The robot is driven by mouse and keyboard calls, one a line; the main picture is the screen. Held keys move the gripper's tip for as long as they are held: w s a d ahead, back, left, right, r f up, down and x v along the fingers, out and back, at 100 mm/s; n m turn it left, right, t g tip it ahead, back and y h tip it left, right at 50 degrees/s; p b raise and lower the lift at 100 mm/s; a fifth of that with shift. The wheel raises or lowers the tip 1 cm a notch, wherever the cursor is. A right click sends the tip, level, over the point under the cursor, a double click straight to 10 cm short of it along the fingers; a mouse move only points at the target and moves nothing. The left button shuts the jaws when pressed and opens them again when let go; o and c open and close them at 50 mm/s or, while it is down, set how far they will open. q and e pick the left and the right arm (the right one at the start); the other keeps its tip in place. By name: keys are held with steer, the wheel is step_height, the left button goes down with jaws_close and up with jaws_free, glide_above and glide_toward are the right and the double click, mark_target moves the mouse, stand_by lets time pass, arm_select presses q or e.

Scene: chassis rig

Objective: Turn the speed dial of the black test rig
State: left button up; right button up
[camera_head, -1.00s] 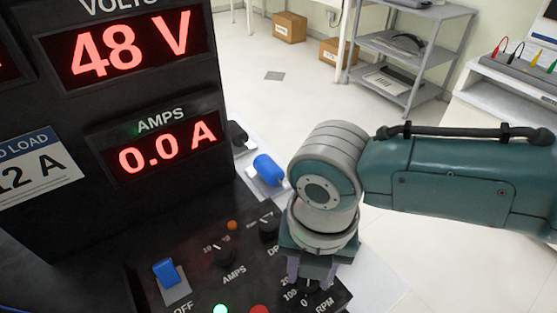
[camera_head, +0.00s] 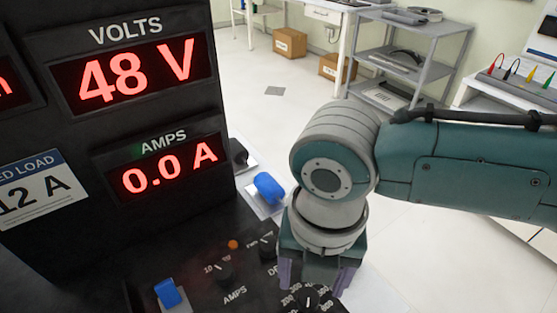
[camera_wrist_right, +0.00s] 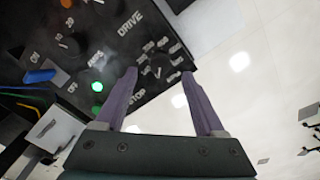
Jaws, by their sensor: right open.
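The black test rig (camera_head: 215,70) fills the left of the head view, with displays reading 48 V and 0.0 A. Its speed dial (camera_head: 308,297) is a black knob ringed by white numbers at the bottom edge of the head view. My right gripper (camera_head: 315,282) points down over the panel with its fingers apart and empty. In the head view the dial shows just below the fingertips. In the right wrist view the dial (camera_wrist_right: 156,70) lies between the two purple fingertips, partly unclear. The fingers seem clear of it. My left gripper is not in view.
Near the dial are the DRIVE knob (camera_head: 268,243), AMPS knob (camera_head: 223,272), amber lamp (camera_head: 232,244) and a blue switch (camera_head: 168,293). A green lamp (camera_wrist_right: 97,87) shows in the wrist view. Another blue handle (camera_head: 268,187) sits beside the rig.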

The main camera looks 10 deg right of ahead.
mark_target(308, 298)
step_height(308, 298, up, 5)
steer(key=shift+r, duration=0.1)
steer(key=shift+s, duration=0.1)
stand_by(0.4)
